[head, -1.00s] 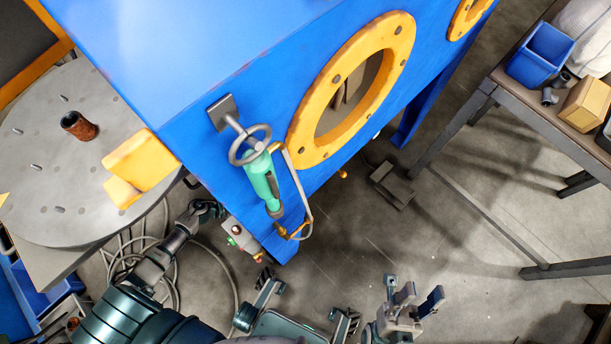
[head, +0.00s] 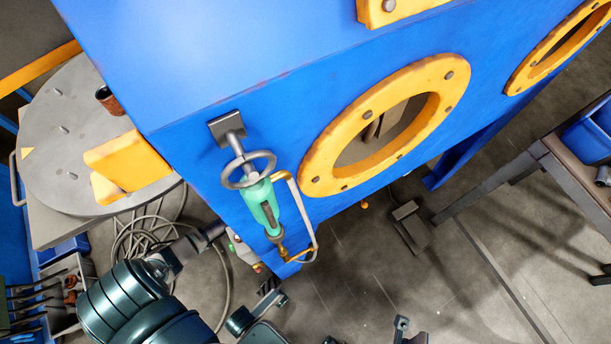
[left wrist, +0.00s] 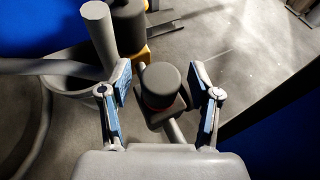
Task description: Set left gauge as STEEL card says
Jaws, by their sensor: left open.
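No gauge face and no STEEL card can be made out in either view. My left gripper (left wrist: 161,78) is open in the left wrist view. A dark round knob (left wrist: 160,80) with a red ring under its cap shows between its fingers, with no clear contact on either side. In the head view my left gripper (head: 216,231) is beside a small control box (head: 240,250), which my arm partly hides. A grey part at the bottom edge of the head view seems to be the top of my right gripper (head: 404,328); its opening is cut off.
The blue cabinet (head: 200,70) carries a grey handwheel (head: 248,170), a green blast tool (head: 262,205) and yellow-rimmed ports (head: 318,165). A round grey table (head: 60,150) stands left. A pedal (head: 410,225) lies on open floor. A workbench (head: 570,175) stands right.

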